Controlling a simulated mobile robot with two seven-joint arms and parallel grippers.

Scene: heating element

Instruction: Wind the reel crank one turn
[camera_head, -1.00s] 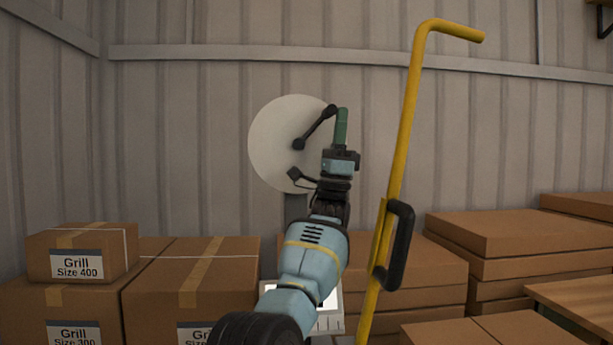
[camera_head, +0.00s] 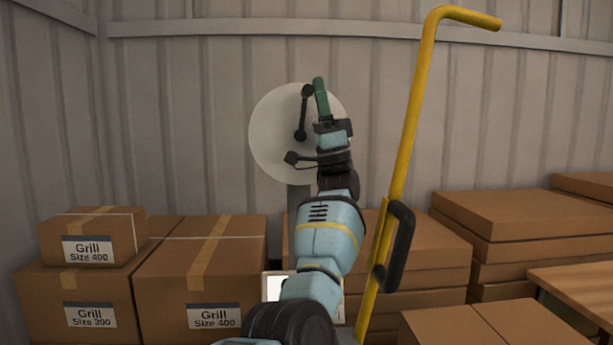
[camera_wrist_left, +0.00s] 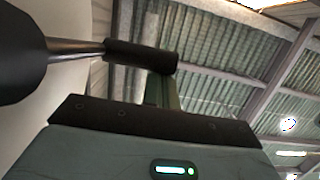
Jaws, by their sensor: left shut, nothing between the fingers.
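The reel (camera_head: 275,150) is a pale round disc in front of the corrugated wall. Its black crank arm (camera_head: 303,114) runs from the hub up to the top, almost upright. The crank's dark handle (camera_wrist_left: 140,55) crosses the upper part of the left wrist view. My left gripper (camera_head: 320,92) has green fingers, shut with nothing between them, just right of the crank's upper end. In the left wrist view the green fingers (camera_wrist_left: 163,92) are close against the handle's end; I cannot tell whether they touch it. My right gripper is not in view.
A yellow bent bar (camera_head: 412,130) with a black handle stands just right of my left arm. Cardboard boxes (camera_head: 200,280) are stacked at lower left, and more boxes (camera_head: 510,225) at right. A wooden tabletop (camera_head: 575,290) is at lower right.

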